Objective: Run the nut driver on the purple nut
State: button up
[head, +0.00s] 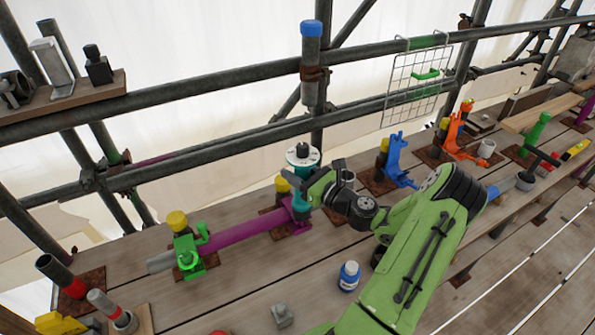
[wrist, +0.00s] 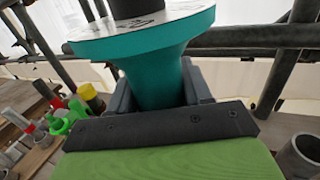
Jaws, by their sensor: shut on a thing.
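My gripper (head: 316,186) is shut on the teal nut driver (head: 303,157), which has a white dial-like top and a dark post. In the wrist view the driver's teal body (wrist: 158,78) sits between my jaws under its wide rim. The driver is roughly upright over the right end of a purple tube (head: 240,230). A purple coupler (head: 299,208) is at that end, just below my gripper. The purple nut cannot be told apart from the coupler.
A green clamp (head: 188,257) holds the tube's left end, beside a yellow-capped post (head: 178,221). Blue (head: 398,160) and orange (head: 456,134) clamps stand to the right. Scaffold rails (head: 200,167) run behind.

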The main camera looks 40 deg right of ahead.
jog(key=shift+f, duration=0.2)
notch_tip(320, 180, up, 8)
jog(key=p, duration=0.7)
jog(key=shift+w, duration=0.1)
jog(key=shift+f, duration=0.15)
